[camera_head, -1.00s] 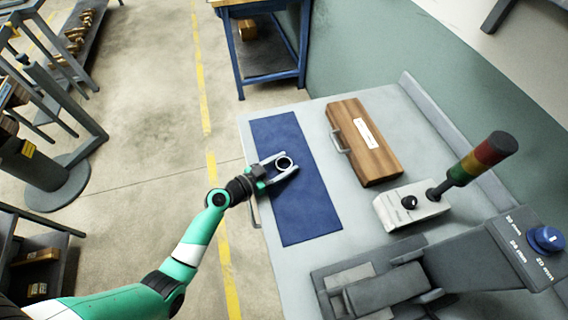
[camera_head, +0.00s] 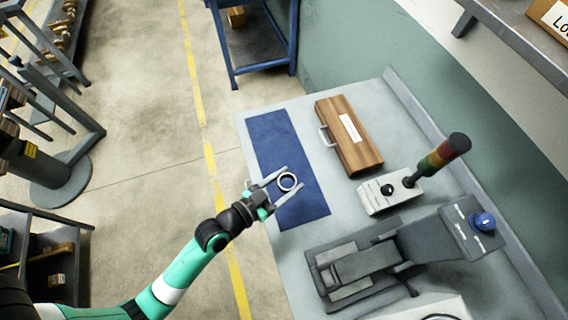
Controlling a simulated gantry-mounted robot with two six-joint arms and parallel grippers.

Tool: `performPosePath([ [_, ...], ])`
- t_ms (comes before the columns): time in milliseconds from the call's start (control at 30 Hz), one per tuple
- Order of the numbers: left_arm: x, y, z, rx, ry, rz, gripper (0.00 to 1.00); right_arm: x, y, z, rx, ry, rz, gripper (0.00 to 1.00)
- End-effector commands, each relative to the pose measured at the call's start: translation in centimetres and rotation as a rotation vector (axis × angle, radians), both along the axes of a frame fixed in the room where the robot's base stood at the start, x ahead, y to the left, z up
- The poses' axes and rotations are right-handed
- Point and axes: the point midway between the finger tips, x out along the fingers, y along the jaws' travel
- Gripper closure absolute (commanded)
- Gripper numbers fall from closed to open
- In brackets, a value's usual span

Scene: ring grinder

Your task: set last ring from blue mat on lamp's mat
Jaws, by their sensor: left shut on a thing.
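The ring (camera_head: 287,181), a small pale metal band, is between the fingertips of my left gripper (camera_head: 284,182). I cannot tell how high the ring is above the mat. No other ring shows on the visible part of the blue mat. The signal lamp (camera_head: 444,154), with red, yellow and green bands, rises from a white control box (camera_head: 388,190). I cannot make out a mat belonging to the lamp. My right gripper is not in view.
A wooden case (camera_head: 349,137) with a handle lies beside the blue mat on the grey bench. A dark grinder fixture (camera_head: 362,267) with a blue knob (camera_head: 484,222) stands at the lower right. A white object (camera_head: 425,309) is cut off at the bottom edge.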

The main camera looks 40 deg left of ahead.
Motion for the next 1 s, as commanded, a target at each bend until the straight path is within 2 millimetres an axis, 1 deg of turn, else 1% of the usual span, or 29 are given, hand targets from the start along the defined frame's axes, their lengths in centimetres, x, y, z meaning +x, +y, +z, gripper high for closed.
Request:
performPosePath([
  [467, -0.3, -0.2, 0.1, 0.000, 0.001, 0.004, 0.98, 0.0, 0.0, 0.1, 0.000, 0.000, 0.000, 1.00],
  [567, -1.2, 0.1, 0.3, 0.002, 0.005, 0.022, 0.98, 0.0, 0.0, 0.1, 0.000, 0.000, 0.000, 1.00],
  [667, -2.9, 0.6, 0.8, 0.003, 0.008, 0.061, 0.98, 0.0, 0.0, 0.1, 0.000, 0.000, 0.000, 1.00],
  [733, -4.3, 1.2, 1.6, 0.004, 0.002, 0.098, 0.98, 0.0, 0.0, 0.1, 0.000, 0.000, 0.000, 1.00],
  [767, -4.7, 1.4, 2.6, 0.003, -0.001, 0.111, 0.98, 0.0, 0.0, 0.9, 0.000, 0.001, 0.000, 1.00],
  [800, -4.4, 1.3, 4.6, 0.001, 0.001, 0.109, 0.98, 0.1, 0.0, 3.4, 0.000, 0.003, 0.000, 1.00],
  [967, -4.5, 1.3, 8.2, 0.001, 0.001, 0.107, 0.98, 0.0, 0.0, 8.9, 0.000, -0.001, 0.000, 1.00],
  [1000, -4.6, 1.3, 9.2, 0.001, 0.002, 0.107, 0.98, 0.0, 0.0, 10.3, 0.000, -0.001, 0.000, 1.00],
])
